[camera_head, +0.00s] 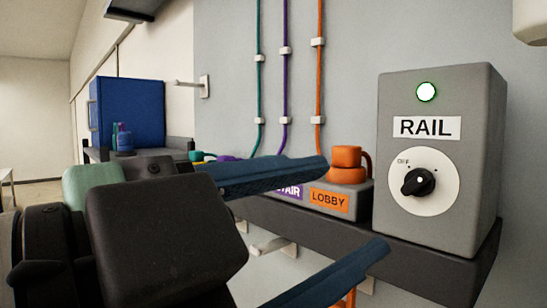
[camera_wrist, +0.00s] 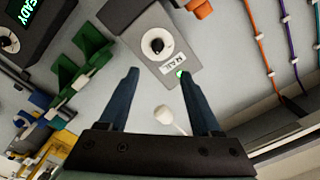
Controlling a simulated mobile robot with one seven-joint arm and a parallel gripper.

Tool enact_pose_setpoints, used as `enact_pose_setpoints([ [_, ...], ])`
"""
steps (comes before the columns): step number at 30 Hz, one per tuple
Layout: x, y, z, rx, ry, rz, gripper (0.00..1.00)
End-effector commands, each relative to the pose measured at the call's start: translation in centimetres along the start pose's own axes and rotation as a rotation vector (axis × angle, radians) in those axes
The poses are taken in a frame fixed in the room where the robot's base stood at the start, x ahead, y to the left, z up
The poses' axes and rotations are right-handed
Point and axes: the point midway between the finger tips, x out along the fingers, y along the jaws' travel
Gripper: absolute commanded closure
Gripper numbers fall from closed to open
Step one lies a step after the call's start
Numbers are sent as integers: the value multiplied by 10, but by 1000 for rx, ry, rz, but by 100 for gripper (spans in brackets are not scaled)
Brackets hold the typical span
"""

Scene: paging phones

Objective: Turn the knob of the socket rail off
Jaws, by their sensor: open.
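The socket rail box (camera_head: 440,90) is grey and carries a RAIL label (camera_head: 426,127) and a lit green lamp (camera_head: 426,92). Its black knob (camera_head: 418,182) sits on a white dial marked OFF at the upper left. The knob's pale mark is near the top, not at the OFF mark. My gripper (camera_head: 350,205) is open and empty, to the left of the box and apart from it. In the wrist view the box (camera_wrist: 180,18) and knob (camera_wrist: 157,45) appear ahead, beyond and between the open fingers of my gripper (camera_wrist: 162,78).
The box stands on a dark shelf (camera_head: 430,252). Left of it are an orange phone (camera_head: 346,164) and a LOBBY label (camera_head: 329,201). Teal, purple and orange cables (camera_head: 320,75) run up the wall. Green holders (camera_wrist: 85,55) show in the wrist view.

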Motion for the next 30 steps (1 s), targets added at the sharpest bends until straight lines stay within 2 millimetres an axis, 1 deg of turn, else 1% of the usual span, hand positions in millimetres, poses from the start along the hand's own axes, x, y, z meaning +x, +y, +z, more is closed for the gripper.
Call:
enact_pose_setpoints([
  [2, 1, 2, -2, 15, 1, 18, 35],
  [5, 10, 2, -2, 13, 0, 22, 35],
  [8, 27, 2, -3, 12, 2, 24, 35],
  [15, 78, 3, -4, 9, 1, 24, 35],
  [18, 97, 3, -4, 10, 1, 23, 35],
  [21, 111, 3, -3, 9, 0, 21, 35],
  [25, 123, 4, -2, 11, -1, 19, 35],
  [30, 128, 5, 0, 13, -2, 18, 35],
])
